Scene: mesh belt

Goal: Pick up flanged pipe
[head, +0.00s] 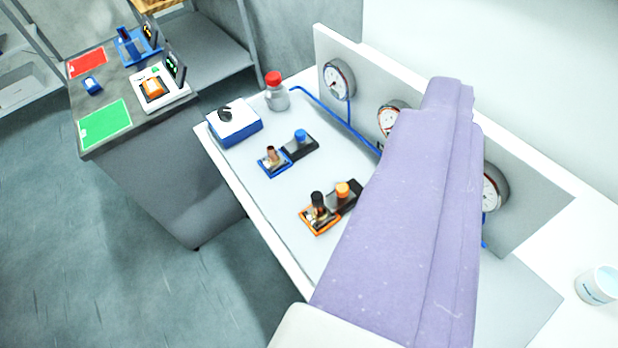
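I cannot make out a flanged pipe for certain. A small copper-coloured upright part (271,154) stands on a blue-framed holder (272,168) on the white bench. A black-topped upright part (318,202) stands at an orange-framed holder (320,228) nearer to me. Both are too small to tell whether either is the pipe. A large lavender shape, which seems to be part of my own arm, covers the right middle of the bench and hides what lies behind it. My gripper's fingers do not show.
The bench (240,185) also bears a blue-and-white box (235,128), a red-capped bottle (276,97) and a white cup (597,285). Gauges (338,80) line its back panel. A grey cabinet (165,185) with red and green mats stands left. Floor (130,280) is clear at lower left.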

